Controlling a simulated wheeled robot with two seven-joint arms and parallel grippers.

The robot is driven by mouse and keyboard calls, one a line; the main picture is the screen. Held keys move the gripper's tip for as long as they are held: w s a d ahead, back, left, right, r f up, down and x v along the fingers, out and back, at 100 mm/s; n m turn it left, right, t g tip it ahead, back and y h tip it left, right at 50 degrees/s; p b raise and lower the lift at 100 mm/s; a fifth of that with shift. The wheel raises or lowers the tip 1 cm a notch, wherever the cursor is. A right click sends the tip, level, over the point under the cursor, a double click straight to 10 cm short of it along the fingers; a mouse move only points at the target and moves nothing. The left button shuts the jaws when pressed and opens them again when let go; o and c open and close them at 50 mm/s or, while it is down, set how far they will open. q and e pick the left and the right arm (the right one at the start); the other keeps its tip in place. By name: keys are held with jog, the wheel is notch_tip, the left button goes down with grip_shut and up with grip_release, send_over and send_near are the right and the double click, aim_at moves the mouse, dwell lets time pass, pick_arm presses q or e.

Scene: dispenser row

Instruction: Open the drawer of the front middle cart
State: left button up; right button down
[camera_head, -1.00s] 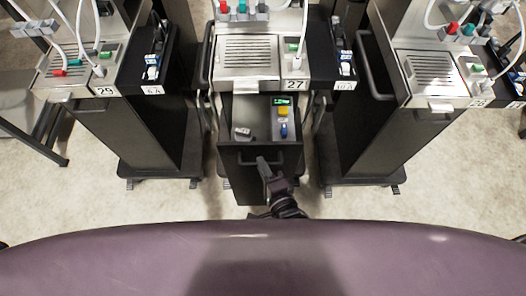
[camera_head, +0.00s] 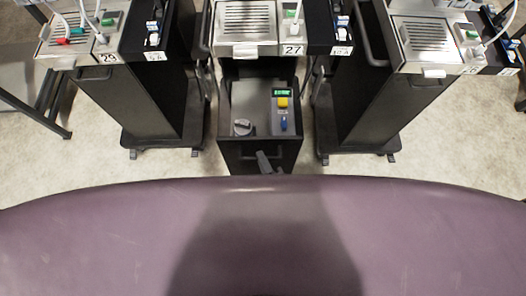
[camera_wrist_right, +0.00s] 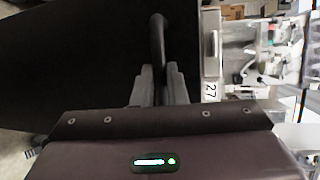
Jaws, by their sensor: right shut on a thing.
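The front middle cart (camera_head: 248,32), labelled 27, stands straight ahead with its drawer (camera_head: 252,100) pulled out toward me. Inside the drawer are a round grey knob-like part, a small green display, a yellow button and a blue part. My right gripper (camera_head: 266,163) is at the drawer's front, at its handle, mostly hidden by my own purple body. In the right wrist view my right gripper (camera_wrist_right: 159,84) is shut on the dark bar handle (camera_wrist_right: 158,38). The left gripper is not in view.
A cart labelled 29 (camera_head: 150,95) stands to the left and another cart (camera_head: 375,100) to the right, close beside the middle one. A dark-legged table (camera_head: 40,100) is at far left. Pale floor shows between the carts and me.

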jog(key=shift+s+f, duration=0.1)
jog(key=c, duration=1.5)
grip_release()
jog(key=shift+o, duration=0.2)
jog(key=b+v, duration=0.1)
jog(key=v, duration=0.6)
jog(key=shift+s+d, duration=0.15)
jog(key=shift+s, duration=0.15)
